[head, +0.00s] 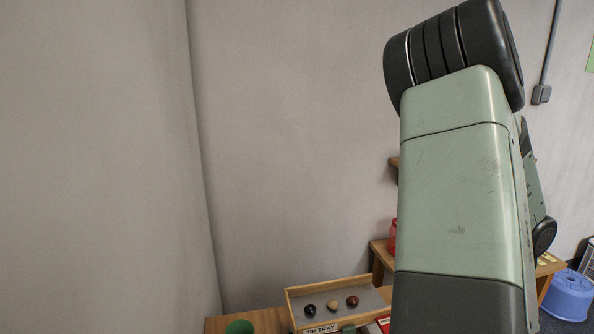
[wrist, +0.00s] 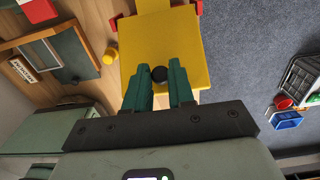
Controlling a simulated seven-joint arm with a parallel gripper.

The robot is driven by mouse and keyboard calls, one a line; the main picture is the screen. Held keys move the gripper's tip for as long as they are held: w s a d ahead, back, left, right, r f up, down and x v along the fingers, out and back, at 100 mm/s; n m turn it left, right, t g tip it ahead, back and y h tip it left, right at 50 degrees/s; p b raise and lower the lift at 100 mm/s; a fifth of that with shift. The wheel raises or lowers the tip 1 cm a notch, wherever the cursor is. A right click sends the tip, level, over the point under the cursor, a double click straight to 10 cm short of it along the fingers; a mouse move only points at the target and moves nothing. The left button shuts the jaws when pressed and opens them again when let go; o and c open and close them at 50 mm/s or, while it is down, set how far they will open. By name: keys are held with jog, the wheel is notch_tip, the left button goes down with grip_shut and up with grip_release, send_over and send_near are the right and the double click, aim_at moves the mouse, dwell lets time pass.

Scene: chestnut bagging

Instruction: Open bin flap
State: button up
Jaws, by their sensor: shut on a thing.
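A yellow panel, which looks like the bin flap (wrist: 222,62), fills the upper middle of the wrist view. How far the flap is tilted I cannot tell. In the head view my arm covers the right of the picture, and neither the flap nor my gripper shows there.
In the head view a wooden tip tray (head: 368,283) holds three round things, with a green cup (head: 240,327) left of it. A blue stool (head: 569,295) stands at the right. In the wrist view a small yellow object (wrist: 109,57) lies left of the flap; carpet lies to its right.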

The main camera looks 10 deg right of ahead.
jog(key=shift+w, duration=0.1)
jog(key=shift+w+r, duration=0.25)
jog(key=shift+w, duration=0.35)
jog(key=shift+w+r, duration=0.2)
jog(key=shift+w, duration=0.45)
jog(key=shift+w+r, duration=0.15)
jog(key=shift+w, duration=1)
jog(key=shift+w, duration=0.85)
jog(key=o, duration=0.8)
